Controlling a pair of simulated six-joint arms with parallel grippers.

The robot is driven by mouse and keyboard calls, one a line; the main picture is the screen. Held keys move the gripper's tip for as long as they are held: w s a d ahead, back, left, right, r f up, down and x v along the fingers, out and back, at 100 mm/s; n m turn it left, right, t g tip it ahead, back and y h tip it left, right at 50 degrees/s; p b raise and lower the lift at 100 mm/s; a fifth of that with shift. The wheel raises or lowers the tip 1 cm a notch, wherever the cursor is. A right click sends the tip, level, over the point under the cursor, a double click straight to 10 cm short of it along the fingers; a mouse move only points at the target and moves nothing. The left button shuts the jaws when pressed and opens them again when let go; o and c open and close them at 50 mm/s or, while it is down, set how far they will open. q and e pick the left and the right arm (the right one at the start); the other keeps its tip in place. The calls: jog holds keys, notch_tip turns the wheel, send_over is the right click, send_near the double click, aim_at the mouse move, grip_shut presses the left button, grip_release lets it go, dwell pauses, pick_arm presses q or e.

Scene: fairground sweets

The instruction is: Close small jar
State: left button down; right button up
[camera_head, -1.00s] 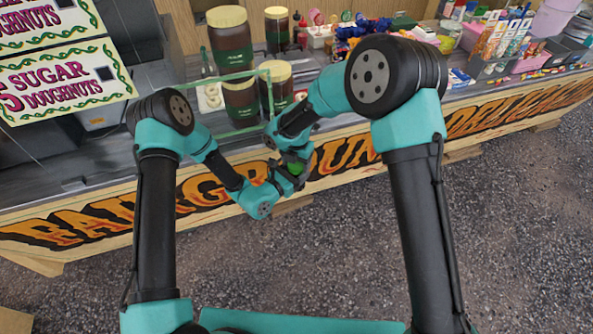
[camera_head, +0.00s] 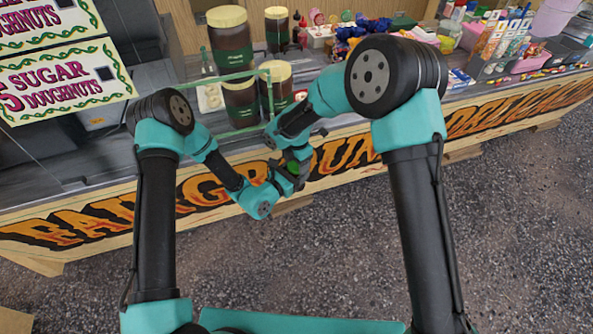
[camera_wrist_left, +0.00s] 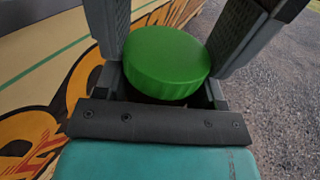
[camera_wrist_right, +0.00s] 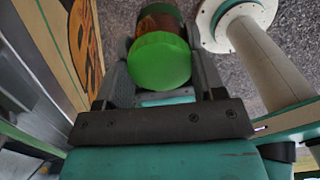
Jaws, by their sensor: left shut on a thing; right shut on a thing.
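A small jar with a brown body (camera_wrist_right: 160,20) and a round green lid (camera_wrist_right: 160,62) is between my two grippers, in front of the stall counter. My right gripper (camera_head: 294,160) reaches in from above, its fingers shut on either side of the lid. My left gripper (camera_head: 284,182) comes from below left and is shut around the jar, whose body is mostly hidden. The lid also shows large between the fingers in the left wrist view (camera_wrist_left: 165,60). Lid and body are close together in line; whether the lid is fully seated I cannot tell.
Sweets, cartons (camera_head: 495,38) and a pink tray (camera_head: 530,62) fill the right side. Open paving (camera_head: 330,260) lies in front.

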dwell(0.8)
jog(key=o, duration=1)
jog(key=shift+r, duration=2.25)
jog(key=shift+o, duration=0.2)
jog(key=shift+o, duration=0.9)
jog(key=shift+r, duration=0.15)
